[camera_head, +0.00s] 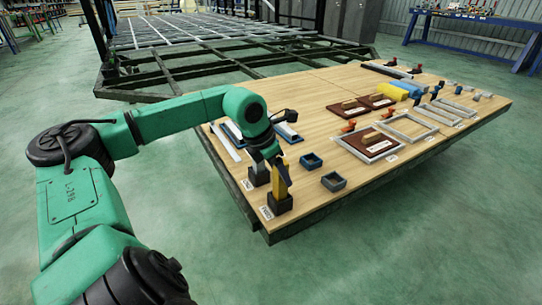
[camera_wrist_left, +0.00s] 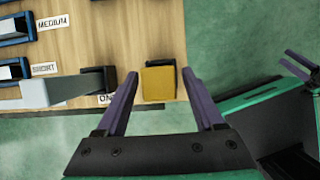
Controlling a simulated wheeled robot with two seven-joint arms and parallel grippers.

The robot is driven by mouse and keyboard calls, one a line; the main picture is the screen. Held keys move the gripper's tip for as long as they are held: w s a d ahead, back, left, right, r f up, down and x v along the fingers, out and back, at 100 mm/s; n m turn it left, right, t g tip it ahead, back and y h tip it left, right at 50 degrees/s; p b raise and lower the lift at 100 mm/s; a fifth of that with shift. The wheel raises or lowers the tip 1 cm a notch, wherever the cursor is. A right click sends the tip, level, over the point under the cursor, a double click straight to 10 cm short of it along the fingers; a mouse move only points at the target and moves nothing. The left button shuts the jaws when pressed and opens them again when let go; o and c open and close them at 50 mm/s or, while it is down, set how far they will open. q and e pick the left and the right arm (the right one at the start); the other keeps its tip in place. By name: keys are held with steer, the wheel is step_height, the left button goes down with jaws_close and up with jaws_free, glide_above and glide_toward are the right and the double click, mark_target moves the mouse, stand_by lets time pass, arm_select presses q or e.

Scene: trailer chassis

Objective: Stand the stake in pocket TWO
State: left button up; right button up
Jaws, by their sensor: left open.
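A yellow stake (camera_head: 281,179) stands upright in a black pocket (camera_head: 279,203) at the table's near left corner. In the left wrist view the stake's square yellow top (camera_wrist_left: 159,80) shows between the purple fingers, with a little of the pocket behind it. My left gripper (camera_head: 271,157) is open around or just above the stake's upper end; contact cannot be told. A second black pocket (camera_head: 258,174) stands beside it. In the wrist view that pocket (camera_wrist_left: 100,78) has a partly hidden label starting "ON", and a grey bar reaches from it toward the left.
Trays labelled MEDIUM and SHORT (camera_wrist_left: 12,70) lie close by. Grey frames (camera_head: 408,125), brown boards and yellow and blue blocks fill the far right. The table's middle is bare wood.

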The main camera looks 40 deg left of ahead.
arm_select(q)
steer(key=d+v, duration=0.1)
steer(key=v, duration=0.6)
steer(key=shift+a+r+p, duration=0.3)
steer(key=shift+a+p, duration=0.15)
steer(key=shift+a, duration=0.1)
steer(key=shift+s, duration=0.1)
